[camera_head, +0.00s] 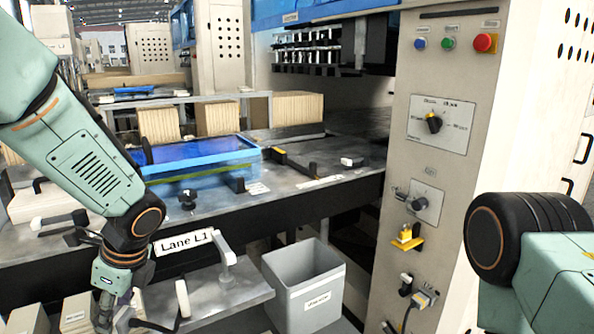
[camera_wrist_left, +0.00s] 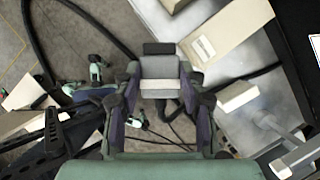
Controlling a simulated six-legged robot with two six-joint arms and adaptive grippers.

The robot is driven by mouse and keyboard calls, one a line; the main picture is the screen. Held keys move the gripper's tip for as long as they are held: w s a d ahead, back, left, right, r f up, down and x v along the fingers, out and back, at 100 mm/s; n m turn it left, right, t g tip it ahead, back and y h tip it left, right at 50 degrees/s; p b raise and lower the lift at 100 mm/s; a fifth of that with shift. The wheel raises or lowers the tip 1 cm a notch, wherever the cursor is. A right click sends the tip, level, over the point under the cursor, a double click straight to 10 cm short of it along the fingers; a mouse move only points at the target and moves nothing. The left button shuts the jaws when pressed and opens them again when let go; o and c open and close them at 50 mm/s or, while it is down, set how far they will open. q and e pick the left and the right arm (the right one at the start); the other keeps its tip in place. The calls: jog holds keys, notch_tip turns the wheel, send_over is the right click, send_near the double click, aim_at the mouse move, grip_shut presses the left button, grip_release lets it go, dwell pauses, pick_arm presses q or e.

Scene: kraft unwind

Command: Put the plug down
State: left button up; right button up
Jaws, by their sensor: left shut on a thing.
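A grey, blocky plug (camera_wrist_left: 160,68) with a black end piece sits between the fingers of my left gripper (camera_wrist_left: 160,90) in the left wrist view. The fingers press on its two sides. Dark cables run behind and below it. In the head view my left gripper (camera_head: 118,300) hangs low at the left, in front of the machine table, below the "Lane L1" label (camera_head: 184,241). The plug cannot be made out clearly there. Of my right arm only a link shows at the right; its gripper is out of view.
A grey bin (camera_head: 310,301) stands right of my left gripper. A metal shelf (camera_head: 240,290) with a white handle lies between them. A blue tray (camera_head: 205,180) sits on the table. A control panel (camera_head: 435,125) with knobs, buttons and sockets rises at the right.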

aim_at(124, 332)
pick_arm(q)
jog(key=s+d+n+g, duration=0.1)
jog(key=n, duration=0.1)
jog(key=s+d+f+n+g, duration=0.1)
jog(key=n, duration=0.2)
jog(key=s+n+b, duration=0.1)
jog(key=n, duration=0.1)
jog(key=shift+s+d+f+g, duration=0.15)
jog(key=shift+d+f+g, duration=0.15)
jog(key=shift+d+g, duration=0.1)
jog(key=s+d+f+n+g+h+b, duration=0.2)
jog(key=s+d+f+n+h+b, duration=0.2)
jog(key=d+f+n, duration=0.6)
jog(key=shift+s+d+f+n+b, duration=0.35)
jog(key=shift+s+f+n+b, duration=0.6)
jog(key=shift+s+n+b, duration=0.05)
jog(key=shift+w+a+f, duration=0.1)
jog(key=shift+w, duration=0.05)
